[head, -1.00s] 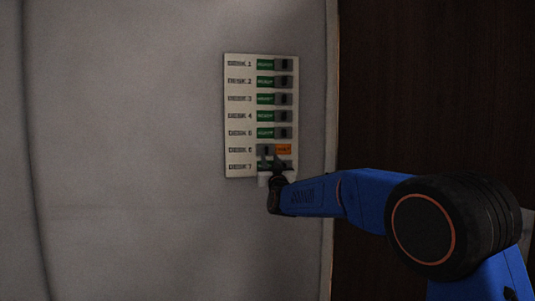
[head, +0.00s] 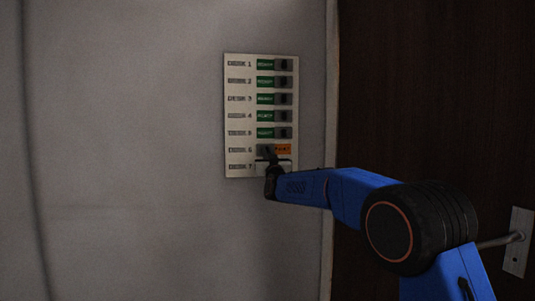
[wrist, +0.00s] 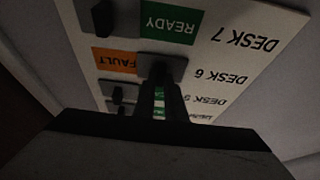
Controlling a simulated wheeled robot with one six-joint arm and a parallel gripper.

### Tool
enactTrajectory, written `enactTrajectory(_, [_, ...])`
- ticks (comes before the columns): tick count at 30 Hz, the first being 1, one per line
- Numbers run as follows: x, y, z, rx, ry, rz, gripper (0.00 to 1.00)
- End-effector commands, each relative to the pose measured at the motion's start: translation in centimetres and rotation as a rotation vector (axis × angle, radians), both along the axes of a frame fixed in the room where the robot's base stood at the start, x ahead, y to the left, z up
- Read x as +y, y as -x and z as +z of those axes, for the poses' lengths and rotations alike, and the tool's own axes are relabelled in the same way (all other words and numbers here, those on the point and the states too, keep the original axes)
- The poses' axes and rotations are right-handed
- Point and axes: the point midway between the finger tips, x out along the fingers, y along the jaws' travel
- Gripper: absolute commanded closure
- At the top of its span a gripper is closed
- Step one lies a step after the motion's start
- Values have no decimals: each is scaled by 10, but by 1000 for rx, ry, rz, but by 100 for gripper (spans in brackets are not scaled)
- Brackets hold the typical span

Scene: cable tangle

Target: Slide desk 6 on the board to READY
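The status board (head: 238,107) hangs on the grey wall, with labelled rows for desks 1 to 7. The desk 6 slider (head: 264,148) is at the left of its track, with the orange FAULT label (head: 283,149) uncovered on the right. In the wrist view, which is upside down, this dark slider (wrist: 160,66) sits beside the orange label. My gripper (head: 272,162) is at the desk 6 row, fingertips (wrist: 163,79) at the slider's knob. A narrow gap shows between the fingers; whether they pinch the knob is unclear. The gripper partly hides the desk 7 row.
The desk 1 to 5 sliders (head: 284,98) sit at the right with green labels uncovered. The desk 7 slider (wrist: 102,15) and its green READY label (wrist: 168,24) show close by in the wrist view. A dark door with a metal handle (head: 517,240) is at the right.

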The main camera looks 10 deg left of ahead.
Motion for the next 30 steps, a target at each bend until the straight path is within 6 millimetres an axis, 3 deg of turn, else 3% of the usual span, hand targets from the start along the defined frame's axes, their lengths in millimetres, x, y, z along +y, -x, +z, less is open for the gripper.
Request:
enactTrajectory(7, [-8, -2, 0, 0, 1, -1, 100])
enactTrajectory(18, [-73, -21, 0, -1, 0, -2, 100])
enactTrajectory(29, [-79, -22, 0, 0, 0, -1, 100])
enactTrajectory(30, [-79, -22, 0, 0, 0, -1, 87])
